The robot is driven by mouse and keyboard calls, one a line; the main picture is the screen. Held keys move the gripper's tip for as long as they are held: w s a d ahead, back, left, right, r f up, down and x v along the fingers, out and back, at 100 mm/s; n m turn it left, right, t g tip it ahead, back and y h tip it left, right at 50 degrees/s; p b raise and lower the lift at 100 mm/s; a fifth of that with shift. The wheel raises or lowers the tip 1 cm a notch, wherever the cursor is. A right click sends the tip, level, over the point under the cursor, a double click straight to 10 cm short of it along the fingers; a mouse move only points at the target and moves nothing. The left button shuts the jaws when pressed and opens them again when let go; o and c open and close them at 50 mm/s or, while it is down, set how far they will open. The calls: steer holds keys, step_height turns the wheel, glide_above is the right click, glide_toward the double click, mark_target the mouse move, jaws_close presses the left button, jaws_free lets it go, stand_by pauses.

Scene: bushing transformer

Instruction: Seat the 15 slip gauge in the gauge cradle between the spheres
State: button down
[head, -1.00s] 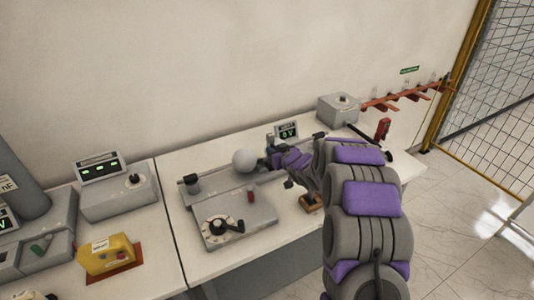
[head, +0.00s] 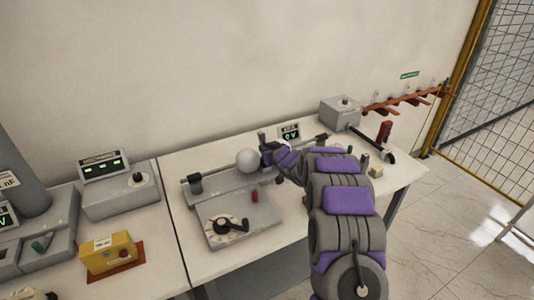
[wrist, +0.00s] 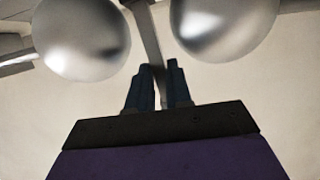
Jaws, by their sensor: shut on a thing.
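Two silvery spheres, a left one (wrist: 82,38) and a right one (wrist: 224,28), fill the top of the wrist view with a gap between them. My gripper (wrist: 157,72) is below that gap, its dark blue fingers shut on a narrow grey bar, apparently the slip gauge (wrist: 146,38). The bar reaches up, slightly tilted, into the gap; its far end leaves the picture. Its marking is not readable. In the head view one sphere (head: 249,160) shows on the grey apparatus, with my gripper (head: 267,149) just right of it. The other sphere and the cradle cannot be made out there.
The apparatus base (head: 230,222) carries a dial with a black crank (head: 238,226) and a red knob (head: 254,196). A small display (head: 289,133) stands behind. A grey box (head: 340,114) and a beige block (head: 376,171) are at right.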

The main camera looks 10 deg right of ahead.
steer(key=c, duration=1.4)
jaws_free()
steer(key=shift+s+f, duration=0.25)
steer(key=shift+f, duration=0.8)
steer(key=shift+w+d+f, duration=0.1)
steer(key=shift+w+f, duration=0.1)
steer(key=shift+w, duration=0.15)
steer(key=shift+d+r, duration=0.1)
steer(key=shift+d, duration=0.05)
steer(key=shift+r, duration=0.2)
steer(key=shift+r, duration=0.1)
steer(key=p+v, duration=0.1)
steer(key=v, duration=1.1)
steer(key=shift+r+p, duration=0.2)
steer(key=shift+p, duration=0.1)
